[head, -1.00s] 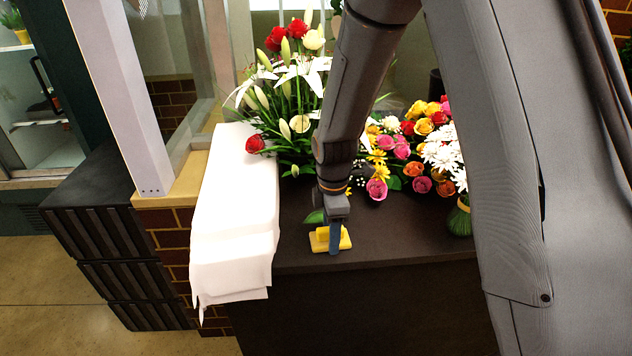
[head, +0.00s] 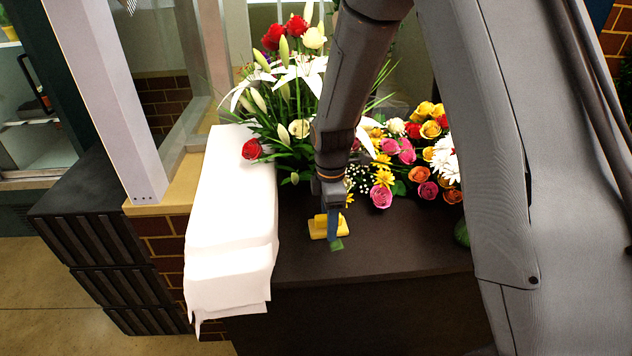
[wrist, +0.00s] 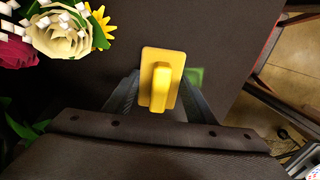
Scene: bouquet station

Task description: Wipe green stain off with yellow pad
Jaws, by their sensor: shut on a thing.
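The yellow pad (head: 318,229) has a flat base and a raised grip, and it is at the dark tabletop. My gripper (head: 330,227) points down and is shut on the pad's grip. In the wrist view the pad (wrist: 174,62) sits between my two fingers (wrist: 161,92). The green stain (head: 337,244) shows on the tabletop just in front of the pad. In the wrist view the stain (wrist: 195,76) lies just right of the pad, partly hidden by a finger. I cannot tell whether the pad touches the tabletop.
The dark table (head: 400,255) is clear in front. White paper (head: 228,225) covers its left side. A tall bouquet of red roses and white lilies (head: 290,85) stands behind my gripper. A mixed bouquet (head: 405,155) lies to the right. Black crates (head: 95,245) stand at the far left.

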